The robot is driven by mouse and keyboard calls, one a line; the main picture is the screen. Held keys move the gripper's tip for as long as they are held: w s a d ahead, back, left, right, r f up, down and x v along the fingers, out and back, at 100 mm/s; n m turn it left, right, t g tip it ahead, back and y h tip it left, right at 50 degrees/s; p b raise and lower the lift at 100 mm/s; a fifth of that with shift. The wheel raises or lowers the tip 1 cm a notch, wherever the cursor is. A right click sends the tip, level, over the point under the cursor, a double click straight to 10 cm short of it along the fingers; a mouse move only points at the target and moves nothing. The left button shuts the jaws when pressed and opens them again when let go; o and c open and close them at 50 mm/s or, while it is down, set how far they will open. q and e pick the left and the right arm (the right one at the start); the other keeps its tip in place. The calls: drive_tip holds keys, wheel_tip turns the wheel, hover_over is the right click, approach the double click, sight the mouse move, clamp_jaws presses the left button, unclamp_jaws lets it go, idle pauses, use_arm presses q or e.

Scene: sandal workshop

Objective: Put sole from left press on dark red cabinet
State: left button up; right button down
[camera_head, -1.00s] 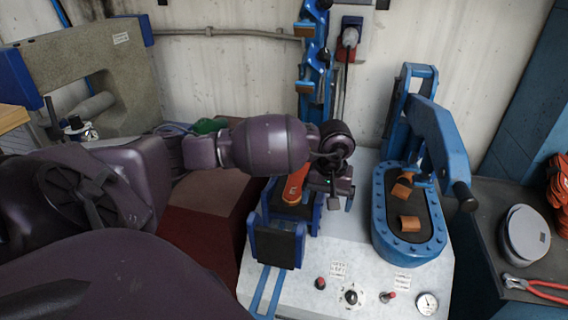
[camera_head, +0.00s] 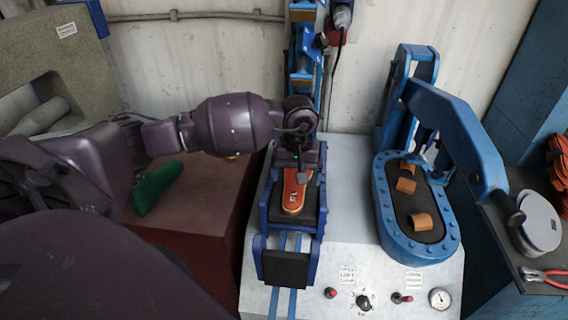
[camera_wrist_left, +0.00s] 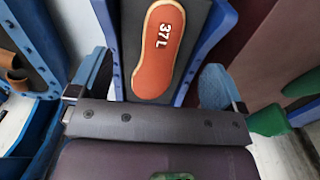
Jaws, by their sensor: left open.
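The orange-red sole (camera_head: 296,192) lies flat on the dark pad of the left press (camera_head: 285,268), a blue-framed unit on a pale bench. In the left wrist view the sole (camera_wrist_left: 163,45) is marked "37L". My left gripper (camera_head: 303,172) is over the far end of the sole in the head view. In the wrist view its fingers (camera_wrist_left: 153,82) are spread wide and empty, with the sole ahead between them. The dark red cabinet (camera_head: 205,250) stands left of the press, its top partly hidden by my arm. My right gripper is not in view.
A green shape (camera_head: 153,187) lies on the cabinet's left side, and a small orange item shows behind my arm. The right press (camera_head: 418,245) holds several brown leather pieces. Part of the cabinet top near the press is clear.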

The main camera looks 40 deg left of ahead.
sight(293, 200)
use_arm(q)
drive_tip(key=shift+a, duration=0.4)
drive_tip(key=shift+d+f+b, duration=0.1)
drive_tip(key=shift+f+b, duration=0.2)
drive_tip(key=shift+f, duration=0.55)
drive_tip(key=shift+f+b, duration=0.65)
drive_tip(key=shift+f, duration=1.4)
drive_tip(key=shift+f+b, duration=0.4)
drive_tip(key=shift+f, duration=0.3)
drive_tip(key=shift+f+b, duration=0.35)
drive_tip(key=shift+f, duration=0.45)
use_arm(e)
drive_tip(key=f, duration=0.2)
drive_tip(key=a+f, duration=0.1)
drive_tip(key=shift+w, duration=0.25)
use_arm(q)
drive_tip(key=shift+c, duration=0.2)
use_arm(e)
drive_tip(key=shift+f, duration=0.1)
